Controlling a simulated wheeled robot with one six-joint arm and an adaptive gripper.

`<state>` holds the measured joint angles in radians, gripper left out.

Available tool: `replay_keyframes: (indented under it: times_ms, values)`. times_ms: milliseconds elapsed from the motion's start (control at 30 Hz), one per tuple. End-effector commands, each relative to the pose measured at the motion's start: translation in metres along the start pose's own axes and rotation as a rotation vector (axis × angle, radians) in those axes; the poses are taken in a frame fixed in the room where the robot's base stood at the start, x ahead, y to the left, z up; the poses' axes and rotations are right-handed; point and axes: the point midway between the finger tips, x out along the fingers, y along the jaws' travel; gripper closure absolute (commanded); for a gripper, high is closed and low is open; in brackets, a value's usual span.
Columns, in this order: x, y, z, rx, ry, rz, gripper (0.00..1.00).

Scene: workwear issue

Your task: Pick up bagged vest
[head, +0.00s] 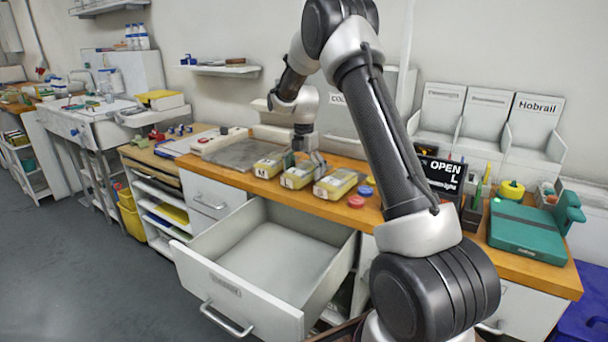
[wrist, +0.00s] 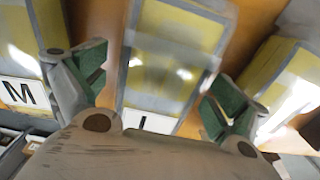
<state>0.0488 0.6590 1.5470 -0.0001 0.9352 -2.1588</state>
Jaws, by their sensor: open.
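Three bagged vests lie in a row on the wooden counter, yellow in clear bags with white size labels. The left one (head: 268,166) is marked M. The middle one (head: 296,177) and the right one (head: 336,184) lie beside it. My gripper (head: 305,164) is over the middle vest. In the wrist view the middle vest (wrist: 172,62) lies between my open green-padded fingers (wrist: 150,92), and its label is partly hidden by my gripper's body. The M vest (wrist: 22,62) is left of the fingers and the right vest (wrist: 292,82) is right of them.
An empty open drawer (head: 222,287) juts out below the vests. A red disc (head: 355,201) and a blue disc (head: 365,190) lie right of them. A dark sign (head: 443,176) and a teal case (head: 524,232) stand farther right. A grey mat (head: 238,155) lies to the left.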

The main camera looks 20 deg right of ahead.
Motion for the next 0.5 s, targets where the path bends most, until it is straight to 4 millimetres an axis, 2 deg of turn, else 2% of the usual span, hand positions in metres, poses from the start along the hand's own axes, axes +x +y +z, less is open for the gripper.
replay_keyframes:
  times_ms: [33,300,500]
  values:
    - [-0.0001,0.0,0.0,0.0,0.0,0.0,0.06]
    - [-0.0003,0.0,0.0,0.0,0.0,0.0,0.55]
    - [-0.0006,0.0,0.0,0.0,0.0,0.0,0.55]
